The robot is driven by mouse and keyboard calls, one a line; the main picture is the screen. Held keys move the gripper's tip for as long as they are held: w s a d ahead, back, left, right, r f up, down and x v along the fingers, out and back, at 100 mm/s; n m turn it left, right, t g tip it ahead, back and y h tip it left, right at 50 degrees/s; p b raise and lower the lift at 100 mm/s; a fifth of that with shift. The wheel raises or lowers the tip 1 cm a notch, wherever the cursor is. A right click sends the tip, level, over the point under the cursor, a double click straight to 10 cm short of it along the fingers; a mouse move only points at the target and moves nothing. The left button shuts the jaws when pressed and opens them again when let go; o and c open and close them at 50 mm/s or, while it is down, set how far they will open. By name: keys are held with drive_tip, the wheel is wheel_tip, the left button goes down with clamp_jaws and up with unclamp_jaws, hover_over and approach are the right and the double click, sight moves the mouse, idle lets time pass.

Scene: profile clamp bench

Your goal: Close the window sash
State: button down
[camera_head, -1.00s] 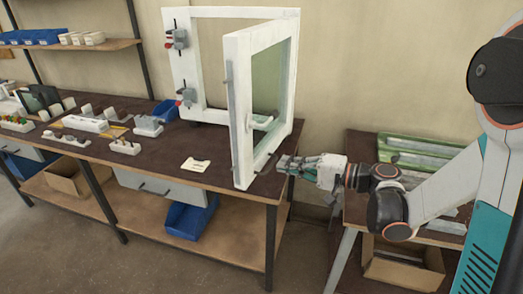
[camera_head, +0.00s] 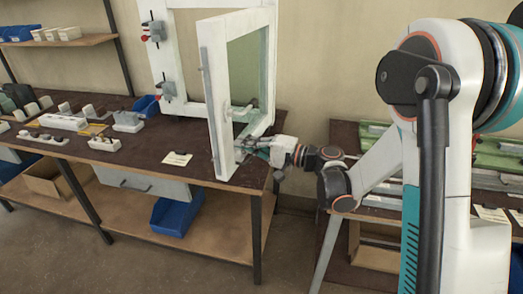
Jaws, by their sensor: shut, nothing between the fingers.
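The white window sash (camera_head: 220,128) stands swung open from its white frame (camera_head: 185,108), which is upright at the back of the bench. The sash's free edge points toward the front of the bench. A light handle (camera_head: 243,112) shows on the sash's right side. My gripper (camera_head: 246,147) is shut and empty at the lower right of the sash, on the handle side. It is very close to the sash's lower part; whether it touches cannot be told. Its fingertips are small and partly lost against the sash.
Two grey clamps with red parts (camera_head: 153,31) sit on the frame's left post. Small fittings (camera_head: 62,121) and a paper note (camera_head: 177,158) lie on the bench left of the sash. A second bench with green trays (camera_head: 497,152) stands at right.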

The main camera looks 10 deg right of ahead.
sight(225, 139)
drive_tip(key=shift+b+x, duration=0.3)
drive_tip(key=shift+x, duration=1.35)
